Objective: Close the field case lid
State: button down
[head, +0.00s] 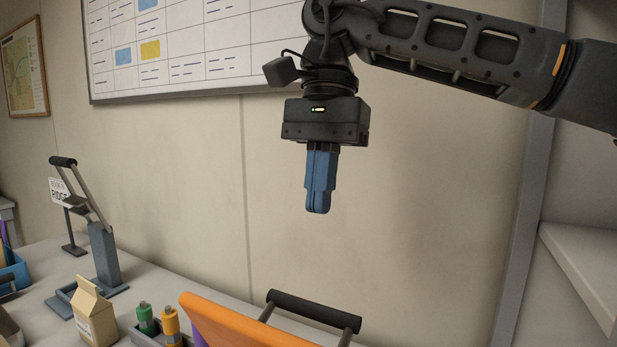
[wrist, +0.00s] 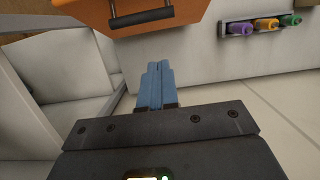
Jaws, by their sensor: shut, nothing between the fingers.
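The field case's orange lid (head: 240,322) shows at the bottom edge of the head view as a slanted, raised panel. A black bar handle (head: 313,312) on grey rods stands just behind and to the right of it. In the wrist view the orange lid (wrist: 170,10) and the dark handle (wrist: 140,17) are at the top, cut off by the frame edge. The rest of the case is out of view. My gripper (head: 318,210) points down, its blue fingers shut and empty, above the handle in the head view and apart from it. The fingers (wrist: 156,66) also show in the wrist view.
A small grey tray with a green vial (head: 146,318) and a yellow vial (head: 171,325) stands left of the lid. A beige carton (head: 95,316) and a blue-grey lever press (head: 104,250) stand further left. The wall is behind; a white shelf (head: 590,265) is at right.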

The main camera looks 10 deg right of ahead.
jog(key=s+a+f+p, duration=0.1)
jog(key=s+f, duration=0.3)
jog(key=f, duration=0.4)
jog(key=shift+a, duration=0.65)
